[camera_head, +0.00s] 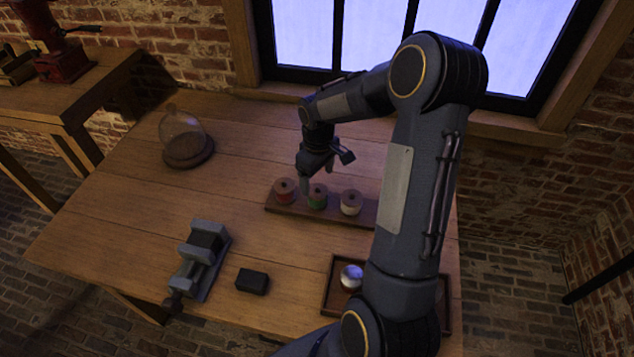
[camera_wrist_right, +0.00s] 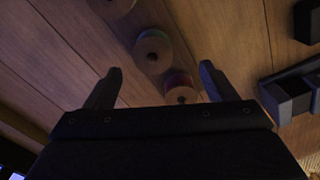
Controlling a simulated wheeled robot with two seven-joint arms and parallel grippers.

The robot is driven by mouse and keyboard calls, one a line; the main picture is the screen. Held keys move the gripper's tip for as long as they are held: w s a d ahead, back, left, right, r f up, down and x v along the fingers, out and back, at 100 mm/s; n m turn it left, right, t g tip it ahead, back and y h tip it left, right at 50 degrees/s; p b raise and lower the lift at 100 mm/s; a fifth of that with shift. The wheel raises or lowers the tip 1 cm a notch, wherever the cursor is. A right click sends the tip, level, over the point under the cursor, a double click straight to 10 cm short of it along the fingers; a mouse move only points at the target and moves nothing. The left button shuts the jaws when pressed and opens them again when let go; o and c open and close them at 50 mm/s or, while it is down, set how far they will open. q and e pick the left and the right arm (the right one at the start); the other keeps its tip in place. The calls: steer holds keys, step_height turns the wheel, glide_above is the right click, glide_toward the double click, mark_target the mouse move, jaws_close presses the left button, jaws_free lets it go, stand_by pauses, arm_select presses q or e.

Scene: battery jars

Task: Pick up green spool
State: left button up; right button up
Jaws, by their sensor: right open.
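The green spool (camera_head: 317,200) stands on a wooden strip (camera_head: 270,207), between a red spool (camera_head: 285,192) and a pale spool (camera_head: 350,204). My right gripper (camera_head: 317,178) is open and empty, just above and behind the green spool, pointing down. In the right wrist view, the green spool (camera_wrist_right: 153,52) lies a little beyond the line between the open fingertips (camera_wrist_right: 160,72). The red spool (camera_wrist_right: 181,88) shows nearer the palm, and the pale spool (camera_wrist_right: 119,5) is cut by the top edge. My left gripper is not in view.
A glass dome on a wooden base (camera_head: 188,150) stands at the back left. A grey vise (camera_head: 203,255) and a black block (camera_head: 252,282) are at the front. A tray (camera_head: 333,289) holding a clear ball (camera_head: 351,276) is partly hidden by my right arm. The table's left-middle is clear.

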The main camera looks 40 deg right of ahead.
mark_target(317, 187)
steer(key=f, duration=0.3)
steer(key=f+p, duration=0.1)
steer(key=f, duration=0.2)
steer(key=w+d+f, duration=0.1)
steer(key=f, duration=0.2)
steer(key=shift+w, duration=0.1)
steer(key=shift+c, duration=0.5)
steer(key=shift+r, duration=0.1)
steer(key=c, duration=1)
